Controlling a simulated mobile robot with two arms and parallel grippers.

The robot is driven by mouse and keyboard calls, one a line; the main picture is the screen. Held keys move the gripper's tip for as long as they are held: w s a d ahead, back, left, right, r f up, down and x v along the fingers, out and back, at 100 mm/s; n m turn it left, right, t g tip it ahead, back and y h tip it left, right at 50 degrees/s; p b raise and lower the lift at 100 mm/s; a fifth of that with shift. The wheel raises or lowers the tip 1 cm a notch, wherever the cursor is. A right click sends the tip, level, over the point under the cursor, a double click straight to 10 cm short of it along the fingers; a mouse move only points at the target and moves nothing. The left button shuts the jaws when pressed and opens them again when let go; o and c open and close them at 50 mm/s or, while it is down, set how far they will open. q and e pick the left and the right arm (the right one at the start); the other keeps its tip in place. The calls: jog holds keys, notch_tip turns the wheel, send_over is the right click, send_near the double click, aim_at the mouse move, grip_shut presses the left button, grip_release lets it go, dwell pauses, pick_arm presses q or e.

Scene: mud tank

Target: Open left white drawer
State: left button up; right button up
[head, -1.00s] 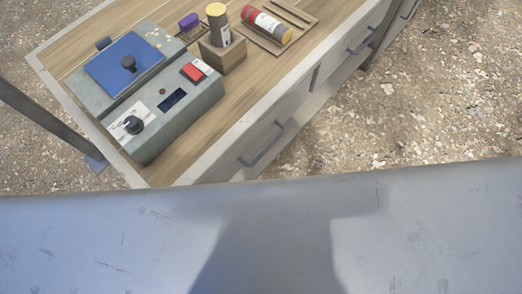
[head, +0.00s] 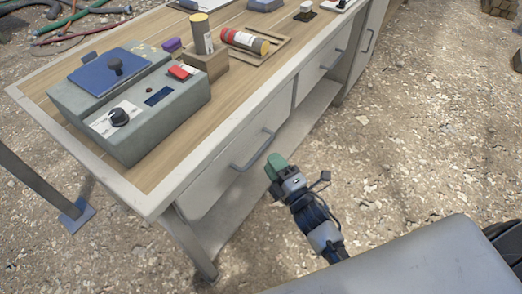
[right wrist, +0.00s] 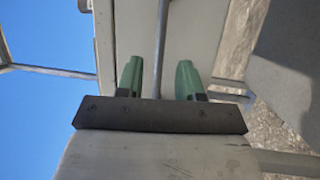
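The left white drawer (head: 225,178) is in the front of the workbench and looks shut. Its grey bar handle (head: 253,149) runs along its front. My right gripper (head: 276,163) is just in front of the drawer, close to the handle's right end. In the right wrist view, the two green fingers of the right gripper (right wrist: 158,80) are spread apart. The handle bar (right wrist: 161,45) shows between them, and I cannot tell if either finger touches it. My left gripper is in neither view.
A second white drawer (head: 321,62) is further right along the workbench top (head: 120,165). Gravel ground lies open to the right.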

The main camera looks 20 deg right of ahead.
aim_at(262, 148)
jog(key=x, duration=0.5)
jog(key=shift+w+a, duration=0.15)
jog(key=shift+w, duration=0.25)
grip_shut()
